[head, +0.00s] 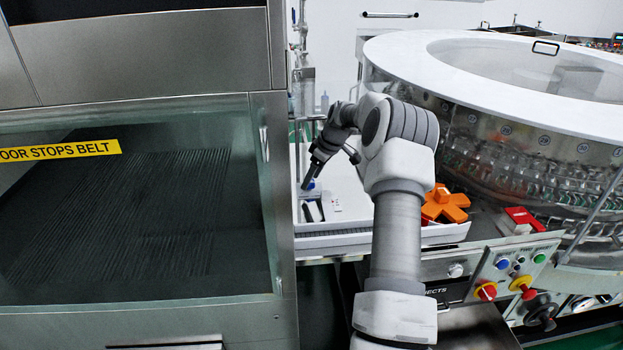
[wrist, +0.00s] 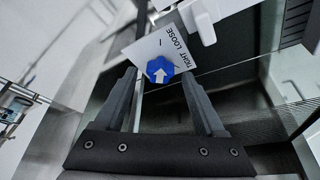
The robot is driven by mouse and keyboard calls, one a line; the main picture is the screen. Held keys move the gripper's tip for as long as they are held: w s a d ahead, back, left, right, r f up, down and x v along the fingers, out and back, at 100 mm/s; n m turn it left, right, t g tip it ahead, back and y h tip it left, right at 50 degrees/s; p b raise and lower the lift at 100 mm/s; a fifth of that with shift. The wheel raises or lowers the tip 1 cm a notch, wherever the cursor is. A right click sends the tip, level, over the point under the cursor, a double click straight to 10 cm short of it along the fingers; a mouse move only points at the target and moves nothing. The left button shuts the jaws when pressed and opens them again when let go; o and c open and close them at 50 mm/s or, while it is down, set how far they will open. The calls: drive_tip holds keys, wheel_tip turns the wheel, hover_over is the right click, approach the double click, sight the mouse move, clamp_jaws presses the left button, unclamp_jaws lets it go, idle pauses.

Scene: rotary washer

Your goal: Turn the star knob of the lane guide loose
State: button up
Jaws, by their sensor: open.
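The star knob (wrist: 160,70) is blue with a white arrow on its face. In the wrist view the arrow points up the picture. A white plate (wrist: 160,46) behind it bears the words TIGHT and LOOSE. Which word the arrow matches I cannot tell for sure. My gripper (wrist: 159,77) is open, with one finger on each side of the knob in the picture. I cannot tell how far the fingertips stand from it in depth. In the head view my gripper (head: 309,178) points down at a small blue spot, likely the knob, on the white conveyor area.
A steel cabinet with a glass door (head: 140,200) stands close on the left. The round washer (head: 500,140) with bottles fills the right. An orange star-shaped part (head: 445,204) and a control panel (head: 515,268) lie to the right of my arm.

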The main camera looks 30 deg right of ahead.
drive_tip(key=v, duration=1.6)
drive_tip(key=shift+s+d+r+p, duration=0.2)
drive_tip(key=shift+r+p, duration=0.05)
drive_tip(key=shift+p, duration=0.15)
drive_tip(key=shift+a, duration=0.15)
